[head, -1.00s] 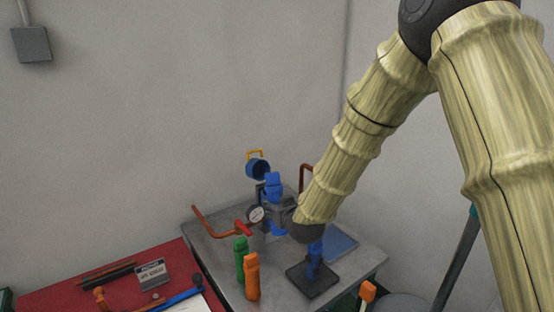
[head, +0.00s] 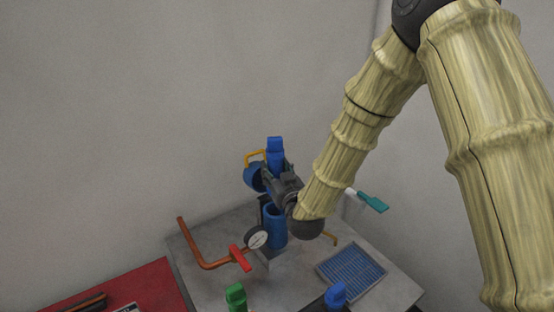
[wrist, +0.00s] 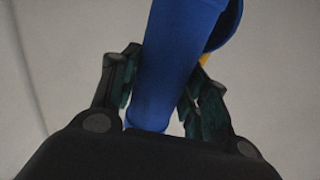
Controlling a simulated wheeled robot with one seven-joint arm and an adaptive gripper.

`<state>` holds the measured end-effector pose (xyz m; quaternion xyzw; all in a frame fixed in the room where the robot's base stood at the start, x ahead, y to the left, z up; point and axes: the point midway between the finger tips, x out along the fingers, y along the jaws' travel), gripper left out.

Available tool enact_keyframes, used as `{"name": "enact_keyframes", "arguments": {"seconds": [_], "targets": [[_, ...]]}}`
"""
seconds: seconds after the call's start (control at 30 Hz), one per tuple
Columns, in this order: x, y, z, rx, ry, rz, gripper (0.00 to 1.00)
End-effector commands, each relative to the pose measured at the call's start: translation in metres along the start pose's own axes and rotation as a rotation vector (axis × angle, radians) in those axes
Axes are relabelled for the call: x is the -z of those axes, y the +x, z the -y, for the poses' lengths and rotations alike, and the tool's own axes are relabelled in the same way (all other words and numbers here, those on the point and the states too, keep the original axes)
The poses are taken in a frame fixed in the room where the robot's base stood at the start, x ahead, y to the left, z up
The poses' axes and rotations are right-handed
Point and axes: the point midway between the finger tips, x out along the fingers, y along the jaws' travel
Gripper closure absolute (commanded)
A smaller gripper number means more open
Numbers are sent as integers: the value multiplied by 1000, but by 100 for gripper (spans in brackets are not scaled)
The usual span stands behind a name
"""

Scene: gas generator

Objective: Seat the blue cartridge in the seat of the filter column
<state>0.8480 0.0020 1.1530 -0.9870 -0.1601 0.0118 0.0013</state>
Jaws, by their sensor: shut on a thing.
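The blue cartridge (head: 275,148) is upright in my gripper (head: 276,183) in the head view, its top sticking up above the jaws. In the wrist view the cartridge (wrist: 172,65) runs between the two dark green finger pads of my gripper (wrist: 168,80), which are shut on it. The filter column (head: 275,228) is a blue cylinder on the grey table, just below my gripper. Its blue lid (head: 254,179) with a yellow handle stands open behind. The cartridge's lower end and the seat inside the column are hidden, so I cannot tell their alignment.
A gauge (head: 257,238), a red valve handle (head: 240,258) and a copper pipe (head: 196,247) stand left of the column. A blue ribbed panel (head: 350,271) lies at right. A green-topped object (head: 236,296) and another blue-topped object (head: 335,296) are in front.

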Motion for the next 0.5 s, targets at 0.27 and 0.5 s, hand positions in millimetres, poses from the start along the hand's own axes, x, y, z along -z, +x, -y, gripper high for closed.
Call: {"name": "enact_keyframes", "arguments": {"seconds": [0.27, 0.5], "targets": [[16, -28, 2, -7, -9, -27, 84], [13, -26, 0, -8, -8, -24, 84]]}}
